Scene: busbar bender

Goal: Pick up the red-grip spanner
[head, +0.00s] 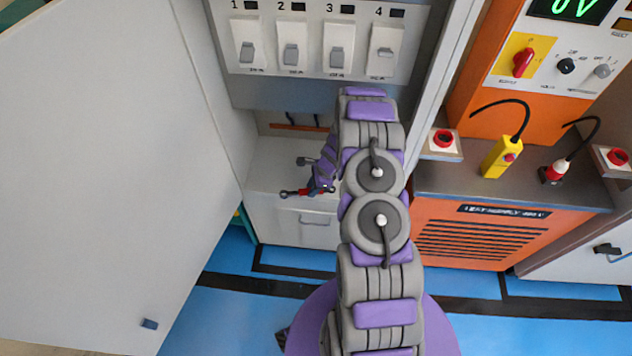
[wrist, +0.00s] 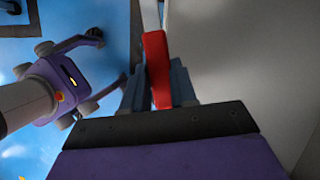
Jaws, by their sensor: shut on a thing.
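The red-grip spanner (head: 296,192) shows in the head view at the end of my arm, in front of the cabinet's lower part, with a dark head at its left end. In the wrist view its red grip (wrist: 157,68) stands between the fingers of my gripper (wrist: 160,88). My gripper (head: 325,188) is shut on the grip. The spanner's metal part runs up out of the wrist view's top edge. In the head view my arm hides part of the gripper, and I cannot tell the gap between the spanner and the surface behind it.
The white cabinet holds a row of numbered switches (head: 293,52) above a ledge (head: 270,178) and a drawer (head: 300,228). Its large door (head: 110,160) stands open at left. An orange supply unit (head: 480,240) stands at right, with a yellow control box (head: 502,157). Blue floor (head: 235,300) lies below.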

